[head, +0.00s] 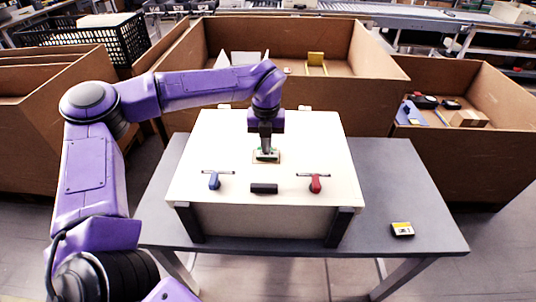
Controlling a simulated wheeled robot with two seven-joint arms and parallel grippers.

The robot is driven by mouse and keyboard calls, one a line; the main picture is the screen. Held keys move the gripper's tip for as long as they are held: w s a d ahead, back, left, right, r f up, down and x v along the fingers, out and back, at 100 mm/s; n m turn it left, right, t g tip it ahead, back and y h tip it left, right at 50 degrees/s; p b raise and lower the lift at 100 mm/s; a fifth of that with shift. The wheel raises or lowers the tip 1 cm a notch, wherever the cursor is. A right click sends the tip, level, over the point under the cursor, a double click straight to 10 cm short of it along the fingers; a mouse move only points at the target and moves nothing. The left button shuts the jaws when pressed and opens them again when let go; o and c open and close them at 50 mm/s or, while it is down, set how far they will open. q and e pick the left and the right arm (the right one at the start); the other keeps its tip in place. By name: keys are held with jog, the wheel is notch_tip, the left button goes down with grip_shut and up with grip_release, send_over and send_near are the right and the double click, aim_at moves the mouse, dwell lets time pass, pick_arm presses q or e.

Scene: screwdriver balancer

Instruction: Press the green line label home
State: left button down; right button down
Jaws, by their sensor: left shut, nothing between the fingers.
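The green line label (267,150) lies in a small tan holder (257,160) on the white board (220,140). My left gripper (266,152) reaches down over it, fingers shut with nothing between them. The fingertips are at the label and cover part of it. Whether they touch it, and whether the label sits flush, I cannot tell. My right gripper is not in view.
A blue-handled tool (214,181), a black block (264,188) and a red-handled tool (315,184) line the board's front. A yellow-and-black box (402,229) lies on the grey table (380,190) at right. Large brown bins (375,70) stand behind.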

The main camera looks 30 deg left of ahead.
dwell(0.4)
pick_arm(q)
notch_tip(320, 180, up, 5)
jog(key=p, duration=0.4)
jog(key=shift+f, duration=0.1)
dwell(0.4)
